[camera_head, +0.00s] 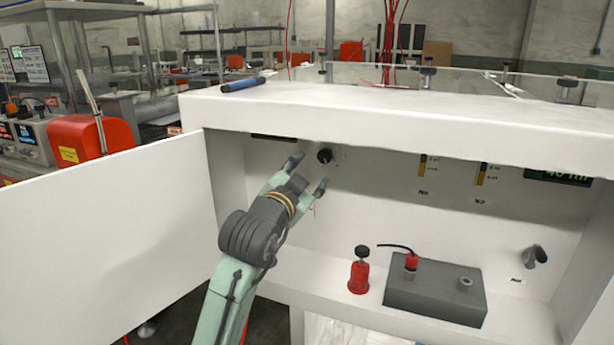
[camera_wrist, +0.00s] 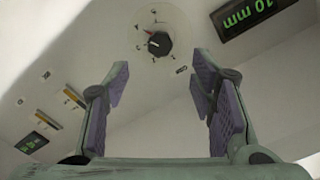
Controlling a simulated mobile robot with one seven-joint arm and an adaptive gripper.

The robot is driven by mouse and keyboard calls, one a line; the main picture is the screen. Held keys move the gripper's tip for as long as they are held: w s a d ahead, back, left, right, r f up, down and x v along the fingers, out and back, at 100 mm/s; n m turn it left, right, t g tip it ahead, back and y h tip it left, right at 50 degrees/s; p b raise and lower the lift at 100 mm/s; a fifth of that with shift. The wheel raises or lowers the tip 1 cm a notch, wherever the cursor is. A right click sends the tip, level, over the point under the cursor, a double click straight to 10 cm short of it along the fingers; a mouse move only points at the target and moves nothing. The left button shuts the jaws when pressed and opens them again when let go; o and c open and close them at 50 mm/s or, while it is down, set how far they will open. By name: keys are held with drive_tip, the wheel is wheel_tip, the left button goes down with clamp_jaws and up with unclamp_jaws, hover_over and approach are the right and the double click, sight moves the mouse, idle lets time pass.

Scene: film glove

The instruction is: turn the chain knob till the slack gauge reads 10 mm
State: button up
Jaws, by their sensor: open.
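The black chain knob (camera_head: 324,156) is on the back wall inside the white cabinet. In the wrist view the knob (camera_wrist: 160,43) shows a red mark on its left side and small markings around it. A dark display beside it (camera_wrist: 249,12) reads 10 mm in green; in the head view this display (camera_head: 273,137) is a thin dark strip under the cabinet top. My gripper (camera_head: 307,174) is open and empty, in front of the knob and slightly below it. Both fingers (camera_wrist: 162,75) are apart from the knob, which shows beyond and between the tips.
Two yellow-and-black sliders (camera_head: 422,167) (camera_head: 482,174) and a green-lit display (camera_head: 558,177) are to the right. A red bottle (camera_head: 359,276) and a grey box (camera_head: 436,291) stand on the cabinet floor. An open white door panel (camera_head: 105,235) is at left; a blue pen-like object (camera_head: 243,84) lies on top.

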drive_tip(key=shift+s, duration=0.2)
